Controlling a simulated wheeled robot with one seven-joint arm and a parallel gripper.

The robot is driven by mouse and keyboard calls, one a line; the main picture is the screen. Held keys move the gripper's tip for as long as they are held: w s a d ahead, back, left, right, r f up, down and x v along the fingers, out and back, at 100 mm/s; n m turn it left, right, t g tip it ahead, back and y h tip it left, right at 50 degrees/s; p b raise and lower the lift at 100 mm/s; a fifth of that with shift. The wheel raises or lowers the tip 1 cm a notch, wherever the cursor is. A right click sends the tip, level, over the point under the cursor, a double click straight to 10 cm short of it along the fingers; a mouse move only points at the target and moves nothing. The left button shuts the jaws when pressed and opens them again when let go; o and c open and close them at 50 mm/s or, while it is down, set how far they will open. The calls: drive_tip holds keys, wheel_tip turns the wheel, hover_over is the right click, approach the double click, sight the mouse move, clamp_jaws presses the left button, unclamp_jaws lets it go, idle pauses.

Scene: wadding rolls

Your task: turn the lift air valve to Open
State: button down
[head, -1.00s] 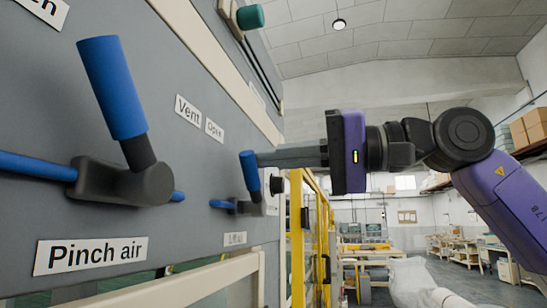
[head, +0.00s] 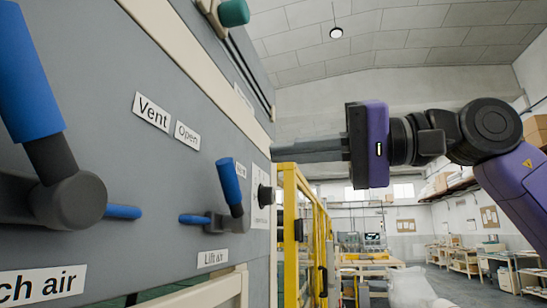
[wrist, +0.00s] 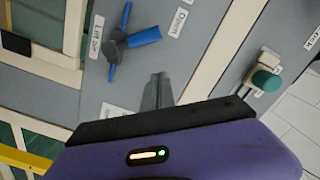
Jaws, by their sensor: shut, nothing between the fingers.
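The lift air valve has a blue handle (head: 230,182) on a dark grey body (head: 232,221), above its "Lift air" label (head: 212,258). The handle stands roughly upright, across the blue pipe. An "Open" label (head: 187,135) is up and left of it.
The pinch air valve (head: 70,200) with its larger blue handle is near at left. A "Vent" label (head: 151,110) is above and between the valves. A teal knob (head: 233,12) is higher on the panel. A yellow frame (head: 289,230) stands beyond the panel's right edge.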

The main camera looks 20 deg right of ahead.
drive_tip(key=v, duration=0.6)
drive_tip(key=shift+s+d+b, duration=0.2)
drive_tip(key=shift+d+b, duration=0.15)
